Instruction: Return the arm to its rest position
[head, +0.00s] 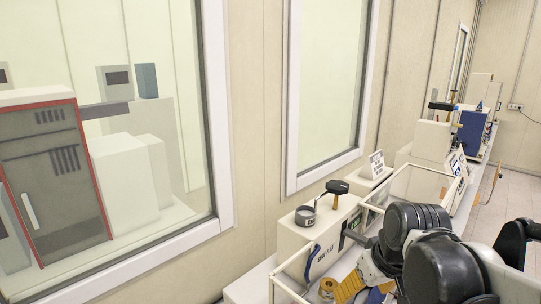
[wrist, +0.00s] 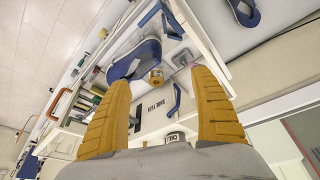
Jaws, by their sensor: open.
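My gripper (head: 366,288) is low in the head view, below the dark joints of my arm (head: 436,258). Its ridged yellow fingers also show in the wrist view (wrist: 160,78). They are spread wide with nothing held between them. No rest position is marked in either view.
A clear-walled case (head: 415,185) stands behind my arm. Framed windows (head: 222,120) line the left wall. Floor (head: 512,165) shows at right.

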